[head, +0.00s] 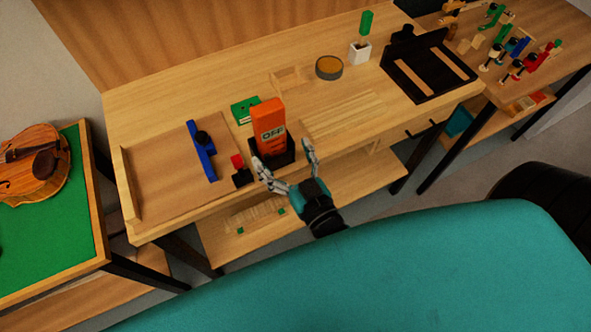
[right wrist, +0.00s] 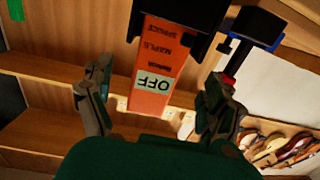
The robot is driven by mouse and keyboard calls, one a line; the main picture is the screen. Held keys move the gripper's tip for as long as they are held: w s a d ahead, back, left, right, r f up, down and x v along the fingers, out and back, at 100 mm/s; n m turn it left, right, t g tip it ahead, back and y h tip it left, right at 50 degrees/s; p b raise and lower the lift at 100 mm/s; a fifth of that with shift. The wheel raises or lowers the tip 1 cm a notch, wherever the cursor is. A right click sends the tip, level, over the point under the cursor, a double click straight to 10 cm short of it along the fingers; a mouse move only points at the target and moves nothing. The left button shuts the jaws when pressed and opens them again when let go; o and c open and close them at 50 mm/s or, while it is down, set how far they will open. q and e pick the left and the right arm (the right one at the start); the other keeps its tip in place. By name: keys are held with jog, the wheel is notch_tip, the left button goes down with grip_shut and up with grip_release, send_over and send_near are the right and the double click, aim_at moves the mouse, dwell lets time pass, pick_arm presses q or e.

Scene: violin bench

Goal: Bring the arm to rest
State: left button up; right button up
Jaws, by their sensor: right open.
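My right gripper (head: 283,168) is open in front of the bench's near edge, with its fingers apart and pointing toward an orange block marked OFF (head: 268,122). The orange block stands upright in a black holder (head: 282,152) on the bench. In the right wrist view the orange block (right wrist: 160,75) shows between and beyond the two open fingers (right wrist: 158,95), with the black holder (right wrist: 178,18) around its other end. I cannot tell whether a finger touches the holder. My left gripper is not in view.
The wooden bench (head: 190,80) carries a blue clamp (head: 202,151), a red-topped black piece (head: 241,172), a green box (head: 245,110), a round tin (head: 329,67) and a black tray (head: 411,89). A violin (head: 32,165) lies on a green-topped table (head: 50,240) at left. A lower shelf (head: 340,190) runs below.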

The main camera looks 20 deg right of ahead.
jog(key=s, duration=0.6)
jog(key=shift+d+r, duration=0.15)
jog(key=shift+d, duration=0.05)
